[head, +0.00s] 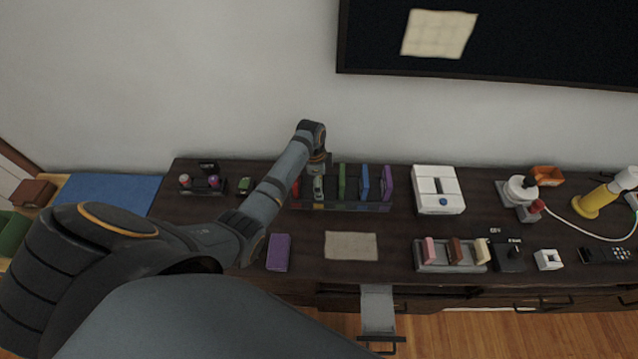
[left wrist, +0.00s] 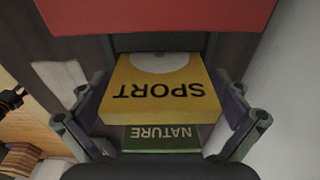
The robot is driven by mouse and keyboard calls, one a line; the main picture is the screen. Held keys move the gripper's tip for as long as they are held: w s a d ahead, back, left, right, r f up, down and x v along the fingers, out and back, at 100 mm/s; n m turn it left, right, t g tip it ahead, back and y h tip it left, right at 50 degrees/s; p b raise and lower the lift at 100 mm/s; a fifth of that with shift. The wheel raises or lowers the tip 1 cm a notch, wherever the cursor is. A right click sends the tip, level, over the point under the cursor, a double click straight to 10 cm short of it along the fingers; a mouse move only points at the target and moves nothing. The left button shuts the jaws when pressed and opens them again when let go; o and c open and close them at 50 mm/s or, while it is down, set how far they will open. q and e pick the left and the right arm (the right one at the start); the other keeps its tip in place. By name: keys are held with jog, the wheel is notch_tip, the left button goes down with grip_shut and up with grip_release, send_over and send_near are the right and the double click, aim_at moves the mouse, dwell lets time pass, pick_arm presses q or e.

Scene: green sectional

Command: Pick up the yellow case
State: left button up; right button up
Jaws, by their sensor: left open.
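The yellow case (left wrist: 160,88), marked SPORT, fills the middle of the left wrist view, with its lettering upside down. My left gripper (left wrist: 163,118) is open, with one finger on each side of the case. I cannot tell whether the fingers touch it. In the head view my left gripper (head: 318,185) points down over the rack (head: 345,206) and hides the yellow case there. My right gripper is not in view.
A red case (left wrist: 155,15) and a green case (left wrist: 160,137) marked NATURE flank the yellow one. A blue case (head: 364,183) and a purple case (head: 387,183) stand further right in the rack. Another purple case (head: 278,252) and a beige mat (head: 351,246) lie in front.

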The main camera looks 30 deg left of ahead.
pick_arm(q)
jog(key=c, duration=1)
